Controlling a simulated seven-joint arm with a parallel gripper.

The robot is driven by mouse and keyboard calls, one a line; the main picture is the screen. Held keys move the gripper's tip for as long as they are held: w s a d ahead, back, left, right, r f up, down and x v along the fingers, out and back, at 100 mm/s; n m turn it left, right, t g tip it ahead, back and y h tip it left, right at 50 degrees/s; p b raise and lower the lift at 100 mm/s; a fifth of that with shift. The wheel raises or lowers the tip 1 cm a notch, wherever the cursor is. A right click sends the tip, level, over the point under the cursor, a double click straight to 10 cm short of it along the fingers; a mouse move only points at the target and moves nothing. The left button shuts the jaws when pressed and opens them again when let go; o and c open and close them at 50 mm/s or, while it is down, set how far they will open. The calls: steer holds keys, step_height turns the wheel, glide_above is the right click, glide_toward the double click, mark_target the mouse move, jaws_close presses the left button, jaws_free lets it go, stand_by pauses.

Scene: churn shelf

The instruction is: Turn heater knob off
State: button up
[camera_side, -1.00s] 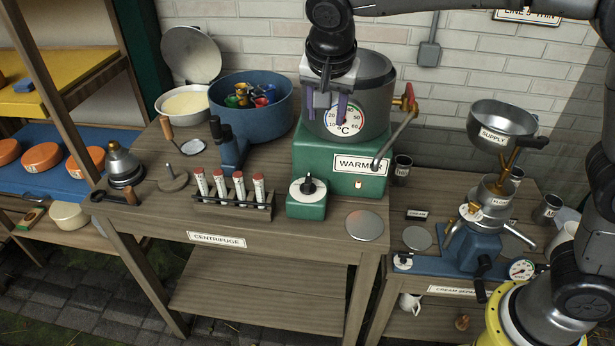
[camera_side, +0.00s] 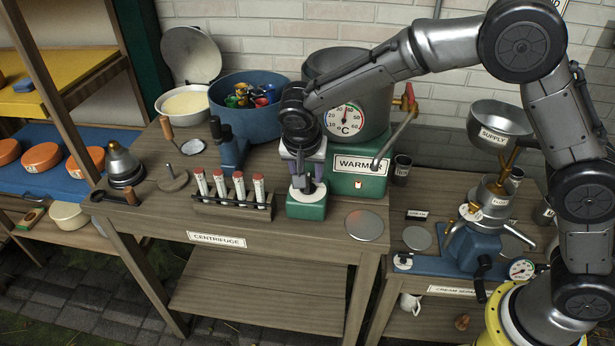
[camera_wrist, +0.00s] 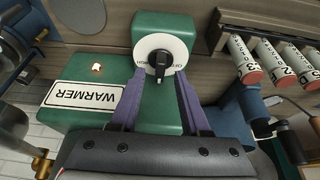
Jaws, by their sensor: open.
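The heater knob is a black pointer knob (camera_wrist: 158,63) on a white dial, set on a small green box (camera_side: 306,208) at the front of the green warmer base (camera_side: 358,178). In the side view my gripper (camera_side: 305,182) is over the dial, pointing down, and hides part of the knob. In the wrist view my gripper (camera_wrist: 160,90) has its two purple fingers apart, one on each side of the knob's near end. The lit indicator (camera_wrist: 98,68) on the warmer base glows orange.
A rack of red-capped tubes (camera_side: 232,195) stands close left of the green box. A grey metal pot with a dial gauge (camera_side: 344,119) sits on the warmer behind my gripper. A round metal plate (camera_side: 365,225) lies at the right.

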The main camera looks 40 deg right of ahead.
steer(key=shift+x, duration=1.15)
jaws_close()
